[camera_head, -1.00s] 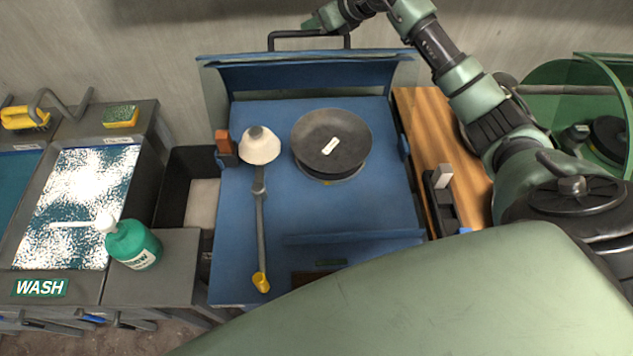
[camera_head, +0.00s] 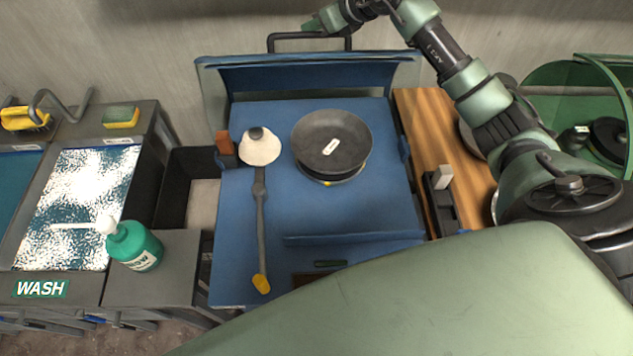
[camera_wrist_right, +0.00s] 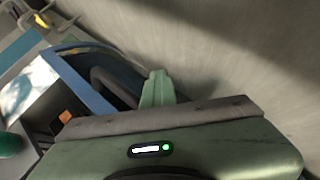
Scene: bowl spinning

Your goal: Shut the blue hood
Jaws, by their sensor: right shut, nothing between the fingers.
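The blue hood (camera_head: 310,78) is raised open at the back of the blue station, against the wall. Its dark bar handle (camera_head: 308,36) stands up along its top edge. My right gripper (camera_head: 316,24) is at the handle, near or behind its bar; I cannot tell whether it touches. In the right wrist view the green fingers (camera_wrist_right: 158,86) are together and empty, just right of the blue hood (camera_wrist_right: 72,82) and its dark curved handle (camera_wrist_right: 113,88). My left gripper is not in view.
On the blue deck (camera_head: 350,215) under the hood are a dark round bowl (camera_head: 350,130) and a long tool (camera_head: 262,225) with a white cone (camera_head: 262,152). A wash sink (camera_head: 75,215) and green bottle (camera_head: 133,245) are left. A wooden board (camera_head: 465,175) is right.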

